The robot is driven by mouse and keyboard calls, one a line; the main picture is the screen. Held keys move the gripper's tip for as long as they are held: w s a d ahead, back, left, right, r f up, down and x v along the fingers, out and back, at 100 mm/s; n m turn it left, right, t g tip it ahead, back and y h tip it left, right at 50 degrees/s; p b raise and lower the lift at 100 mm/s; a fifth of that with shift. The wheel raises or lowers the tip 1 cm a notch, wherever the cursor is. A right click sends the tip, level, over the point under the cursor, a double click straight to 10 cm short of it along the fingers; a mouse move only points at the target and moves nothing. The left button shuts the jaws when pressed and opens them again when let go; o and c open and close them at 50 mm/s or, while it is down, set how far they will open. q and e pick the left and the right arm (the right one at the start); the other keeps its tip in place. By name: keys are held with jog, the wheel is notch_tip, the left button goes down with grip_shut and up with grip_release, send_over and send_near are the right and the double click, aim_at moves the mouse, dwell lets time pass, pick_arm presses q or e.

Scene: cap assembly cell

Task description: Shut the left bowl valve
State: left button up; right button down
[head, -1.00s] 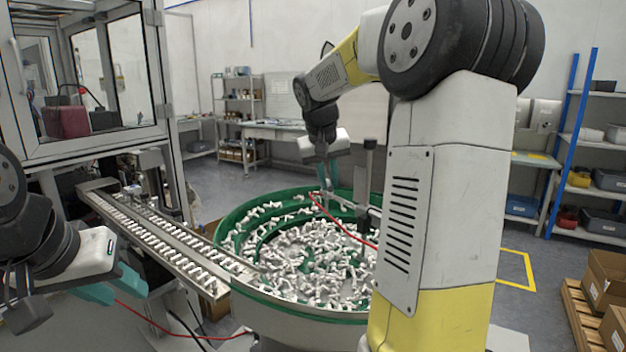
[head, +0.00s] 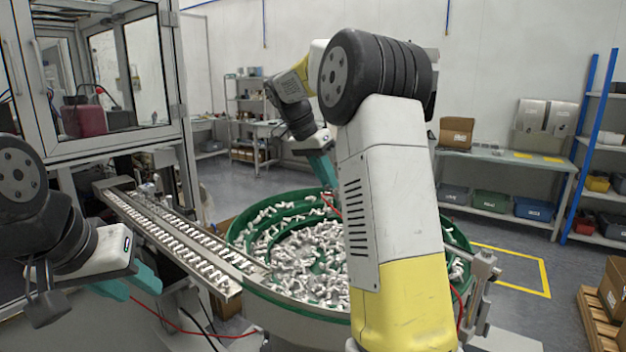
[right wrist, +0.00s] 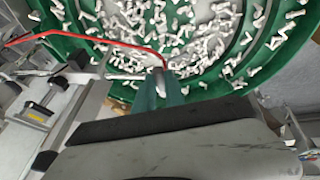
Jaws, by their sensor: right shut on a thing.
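The bowl feeder (head: 290,308) has a green inner track and is full of small white parts. My right gripper (head: 322,170) is over its far side in the head view. In the right wrist view its teal fingers (right wrist: 167,88) are closed around a small grey metal piece (right wrist: 159,82) at the end of a red hose (right wrist: 95,33). I cannot tell whether this piece is part of the left bowl valve; no valve is clearly recognisable. My left gripper (head: 136,284) is open and empty, left of the bowl and in front of the linear track.
The linear track (head: 165,230) runs from the bowl toward the glazed machine (head: 95,85). A metal fixture (head: 484,268) stands at the bowl's right. In the right wrist view a metal bracket (right wrist: 35,113) is at left.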

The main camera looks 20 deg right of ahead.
jog(key=shift+w+a+m+g, duration=0.15)
jog(key=shift+w+m+g, duration=0.25)
jog(key=shift+m, duration=0.6)
jog(key=c, duration=1.4)
grip_release()
jog(key=v, duration=0.7)
jog(key=shift+a+r, duration=0.15)
jog(key=shift+r, duration=0.25)
